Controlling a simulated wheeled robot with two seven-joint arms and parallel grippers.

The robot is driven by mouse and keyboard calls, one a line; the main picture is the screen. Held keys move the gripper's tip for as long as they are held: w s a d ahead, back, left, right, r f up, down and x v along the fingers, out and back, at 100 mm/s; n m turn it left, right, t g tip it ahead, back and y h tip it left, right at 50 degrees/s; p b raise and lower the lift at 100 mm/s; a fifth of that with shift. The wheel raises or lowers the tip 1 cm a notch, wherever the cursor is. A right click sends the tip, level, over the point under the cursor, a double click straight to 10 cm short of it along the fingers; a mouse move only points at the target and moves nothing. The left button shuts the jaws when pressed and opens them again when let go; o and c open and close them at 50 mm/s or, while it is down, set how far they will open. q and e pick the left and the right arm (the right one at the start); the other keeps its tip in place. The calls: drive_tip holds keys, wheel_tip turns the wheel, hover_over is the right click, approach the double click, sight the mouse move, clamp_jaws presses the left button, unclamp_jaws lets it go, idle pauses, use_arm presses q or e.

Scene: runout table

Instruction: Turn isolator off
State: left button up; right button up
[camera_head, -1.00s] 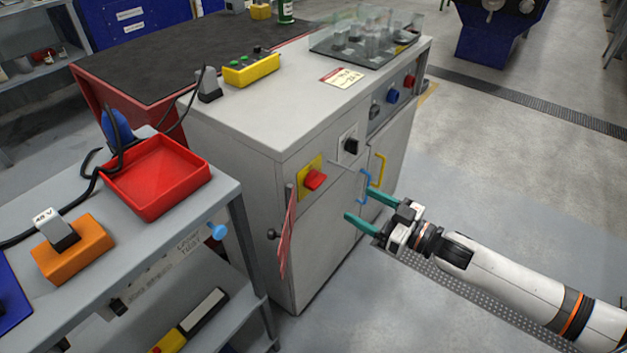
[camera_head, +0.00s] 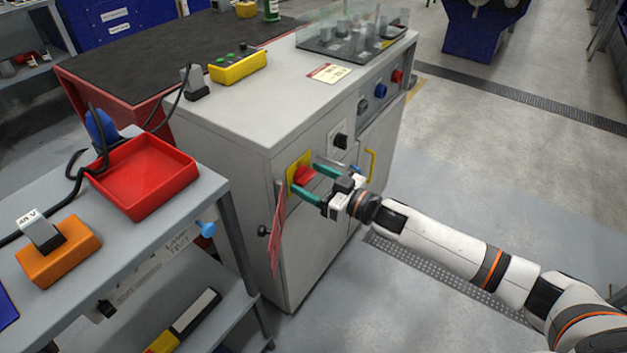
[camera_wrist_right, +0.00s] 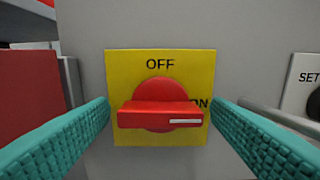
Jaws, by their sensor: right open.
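The isolator is a red rotary handle (camera_wrist_right: 160,114) on a yellow plate (camera_wrist_right: 130,70) on the front of the grey cabinet. In the right wrist view the plate reads OFF at the top and ON at the right. The handle bar lies horizontal, its white mark toward ON. My right gripper (camera_head: 306,182) is open, its teal fingers on the left and right of the handle. In the right wrist view the fingers (camera_wrist_right: 160,130) appear apart from the handle; contact cannot be told. In the head view the handle (camera_head: 304,174) is partly hidden by the fingers. My left gripper is not in view.
A black selector switch (camera_head: 341,141) sits right of the isolator. A yellow door handle (camera_head: 371,165) is at the right. A side bench with a red tray (camera_head: 145,176) stands at the left.

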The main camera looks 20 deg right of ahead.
drive_tip(key=shift+c, duration=0.2)
drive_tip(key=c, duration=0.9)
drive_tip(key=shift+c, duration=0.2)
